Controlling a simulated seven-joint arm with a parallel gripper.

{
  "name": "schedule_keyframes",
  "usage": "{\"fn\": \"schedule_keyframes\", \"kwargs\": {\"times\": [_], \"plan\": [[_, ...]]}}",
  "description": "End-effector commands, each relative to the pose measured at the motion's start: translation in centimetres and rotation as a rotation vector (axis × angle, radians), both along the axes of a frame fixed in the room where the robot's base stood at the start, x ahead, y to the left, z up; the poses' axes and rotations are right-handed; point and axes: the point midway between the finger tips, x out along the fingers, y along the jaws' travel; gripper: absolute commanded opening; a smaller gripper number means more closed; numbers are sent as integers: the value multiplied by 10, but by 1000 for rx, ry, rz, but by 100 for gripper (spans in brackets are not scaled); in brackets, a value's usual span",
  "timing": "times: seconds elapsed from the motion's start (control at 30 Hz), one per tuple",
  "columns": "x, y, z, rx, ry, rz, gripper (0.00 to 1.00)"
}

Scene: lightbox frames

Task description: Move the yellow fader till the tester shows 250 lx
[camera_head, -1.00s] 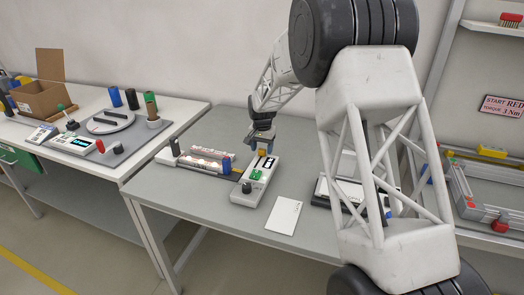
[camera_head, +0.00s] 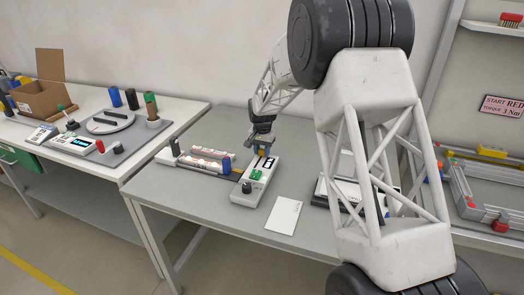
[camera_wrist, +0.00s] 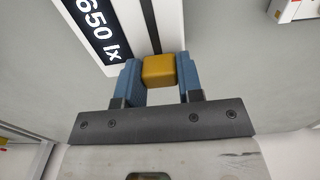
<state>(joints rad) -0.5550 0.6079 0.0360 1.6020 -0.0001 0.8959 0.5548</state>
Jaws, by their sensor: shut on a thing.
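The yellow fader (camera_wrist: 159,70) is a small block on a dark slot in the white control box (camera_head: 247,193). My gripper (camera_head: 262,150) is shut on it, with blue fingers on both sides in the wrist view. In the head view the fader (camera_head: 262,154) is mostly hidden under the gripper, at the far end of the box. The tester's dark display (camera_wrist: 92,28) lies left of the slot in the wrist view and reads 650 lx, its first digit close to the frame edge.
A green button (camera_head: 257,175) and a dark knob (camera_head: 247,187) sit on the near part of the box. A lit panel with posts (camera_head: 205,163) stands to the left. A white card (camera_head: 284,215) lies on the bench to the right.

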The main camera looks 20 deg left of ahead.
Motion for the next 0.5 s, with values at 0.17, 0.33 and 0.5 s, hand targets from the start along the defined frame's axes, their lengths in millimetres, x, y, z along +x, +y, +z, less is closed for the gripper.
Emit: {"fn": "schedule_keyframes", "kwargs": {"times": [0.17,0.33,0.5], "plan": [[-4,1,0,0,0,1,0],[-16,0,1,0,0,0,0],[-33,1,0,1,0,0,0]]}}
